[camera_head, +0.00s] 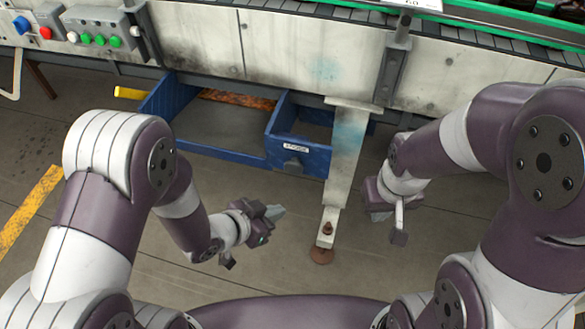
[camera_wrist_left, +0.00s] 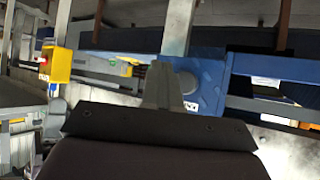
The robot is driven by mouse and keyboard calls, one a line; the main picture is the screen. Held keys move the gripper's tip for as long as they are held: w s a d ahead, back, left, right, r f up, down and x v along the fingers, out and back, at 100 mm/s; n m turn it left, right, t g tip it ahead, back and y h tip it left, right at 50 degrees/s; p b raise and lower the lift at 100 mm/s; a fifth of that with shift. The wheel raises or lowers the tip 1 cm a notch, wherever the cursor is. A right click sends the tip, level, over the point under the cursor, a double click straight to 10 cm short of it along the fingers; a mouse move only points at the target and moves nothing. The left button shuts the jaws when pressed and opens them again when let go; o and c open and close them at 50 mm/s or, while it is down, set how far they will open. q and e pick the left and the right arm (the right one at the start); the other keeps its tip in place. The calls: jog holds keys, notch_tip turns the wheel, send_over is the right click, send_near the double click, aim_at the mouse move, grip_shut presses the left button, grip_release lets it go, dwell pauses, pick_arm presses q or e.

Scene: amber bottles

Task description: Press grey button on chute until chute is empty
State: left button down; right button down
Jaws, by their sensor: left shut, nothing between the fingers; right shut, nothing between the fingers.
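The blue chute (camera_head: 225,151) sits low under the conveyor. No bottle shows in its wide left part or in its narrow right part. A small grey piece (camera_head: 293,163), which looks like the button, is on its front face below a white label. My left gripper (camera_head: 276,211) is shut and empty, in front of and below the chute, apart from it. My right gripper (camera_head: 398,236) is shut and empty, right of the support leg.
A pale support leg (camera_head: 345,160) stands between my grippers, right of the chute. A yellow bar (camera_head: 130,93) sticks out at the chute's left. A control box (camera_head: 100,28) with green buttons is at upper left. The conveyor (camera_head: 470,35) runs along the top. The floor in front is clear.

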aim_at(294, 172)
pick_arm(q)
jog(key=w+d, duration=0.2)
jog(key=w, duration=0.6)
jog(key=shift+d+b, duration=0.3)
jog(key=shift+b, duration=0.15)
jog(key=shift+w, duration=0.15)
dwell(1.4)
jog(key=shift+w+d, duration=0.1)
jog(key=shift+w, duration=0.2)
jog(key=shift+w+d, duration=0.3)
jog(key=shift+w, duration=0.55)
dwell(0.9)
dwell(0.3)
jog(key=shift+s+a+p, duration=0.2)
jog(key=shift+s+p, duration=0.05)
jog(key=shift+s, duration=0.4)
jog(key=shift+s+a+p, duration=0.2)
jog(key=shift+s, duration=0.4)
jog(key=shift+s+a+p, duration=0.15)
jog(key=shift+s+a, duration=0.1)
jog(key=shift+s, duration=0.55)
jog(key=shift+s+a+p, duration=0.15)
jog(key=shift+s+a, duration=0.15)
jog(key=shift+s, duration=0.5)
jog(key=shift+s+a+p, duration=0.15)
jog(key=shift+s+a, duration=0.1)
jog(key=shift+s, duration=0.55)
